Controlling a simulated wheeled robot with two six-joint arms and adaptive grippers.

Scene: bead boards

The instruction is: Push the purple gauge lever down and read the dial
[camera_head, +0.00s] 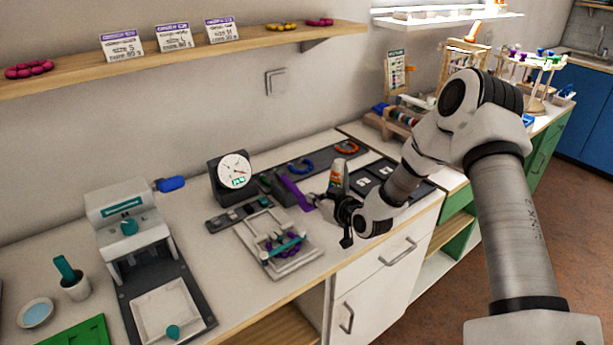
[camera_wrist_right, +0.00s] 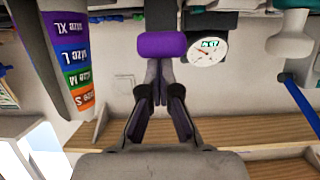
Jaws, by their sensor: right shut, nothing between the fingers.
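The gauge (camera_head: 231,184) is a dark block on the counter with a round white dial (camera_head: 235,168) and a small green readout. The dial also shows in the right wrist view (camera_wrist_right: 207,52); its digits are too small to read surely. The purple lever (camera_head: 296,194) slants from a dark mount right of the dial, its end at my right gripper (camera_head: 318,202). In the right wrist view the purple lever's end (camera_wrist_right: 160,45) lies just beyond the fingertips (camera_wrist_right: 160,66). The fingers are shut and empty; I cannot tell whether they touch the lever. My left gripper is not in view.
A cone with coloured size labels (camera_head: 338,177) stands close behind my right gripper. A bead board (camera_head: 291,264) lies in front of the gauge. A grey press (camera_head: 124,217) stands left. A dark tray (camera_head: 325,149) with bead rings lies behind. A shelf (camera_head: 180,53) runs above.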

